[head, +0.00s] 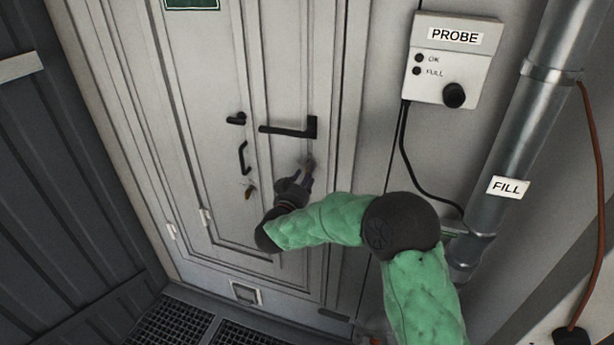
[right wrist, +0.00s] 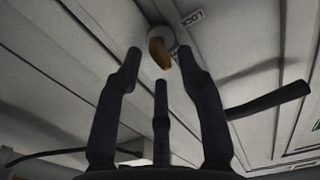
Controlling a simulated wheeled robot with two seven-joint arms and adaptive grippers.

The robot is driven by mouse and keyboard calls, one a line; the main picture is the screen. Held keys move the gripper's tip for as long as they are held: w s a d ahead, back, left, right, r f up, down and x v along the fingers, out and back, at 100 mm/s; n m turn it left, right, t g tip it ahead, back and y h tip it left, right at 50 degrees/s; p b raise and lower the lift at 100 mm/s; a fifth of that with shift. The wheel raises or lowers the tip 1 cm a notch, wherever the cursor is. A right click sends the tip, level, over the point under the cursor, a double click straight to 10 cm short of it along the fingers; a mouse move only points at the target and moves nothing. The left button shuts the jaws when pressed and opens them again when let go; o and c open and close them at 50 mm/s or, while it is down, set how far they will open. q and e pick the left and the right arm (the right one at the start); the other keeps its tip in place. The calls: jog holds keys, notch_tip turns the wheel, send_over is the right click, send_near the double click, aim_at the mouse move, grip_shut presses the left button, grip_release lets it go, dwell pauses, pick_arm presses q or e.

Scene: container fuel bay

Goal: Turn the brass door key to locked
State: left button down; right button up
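The brass key (right wrist: 160,50) sits in a round pale lock (right wrist: 158,36) on the door in the right wrist view. A small LOCK label (right wrist: 191,17) is beside it. My right gripper (right wrist: 160,68) is open, its dark fingers spread around the line to the key, apparently not closed on it. In the head view my right gripper (head: 303,171) is at the pale door (head: 212,120), below the black lever handle (head: 290,130). A small brass-coloured thing (head: 250,189) shows left of it; I cannot tell if it is this key. My left gripper is out of view.
A black pull handle (head: 243,158) is left of the lever. A PROBE box (head: 452,58) with a black knob and cable hangs on the right wall, beside a metal FILL pipe (head: 518,125). Floor grating (head: 170,322) lies at bottom left.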

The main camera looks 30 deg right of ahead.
jog(key=shift+x, duration=0.9)
grip_shut()
jog(key=shift+s, duration=0.1)
jog(key=shift+a+f, duration=0.1)
jog(key=shift+f, duration=0.1)
jog(key=m+b, duration=0.5)
jog(key=m, duration=0.1)
jog(key=m+b, duration=1)
jog(key=m, duration=0.1)
jog(key=shift+a+f+m, duration=0.1)
jog(key=shift+f+m, duration=0.2)
jog(key=shift+r+b, duration=0.2)
jog(key=shift+b, duration=0.1)
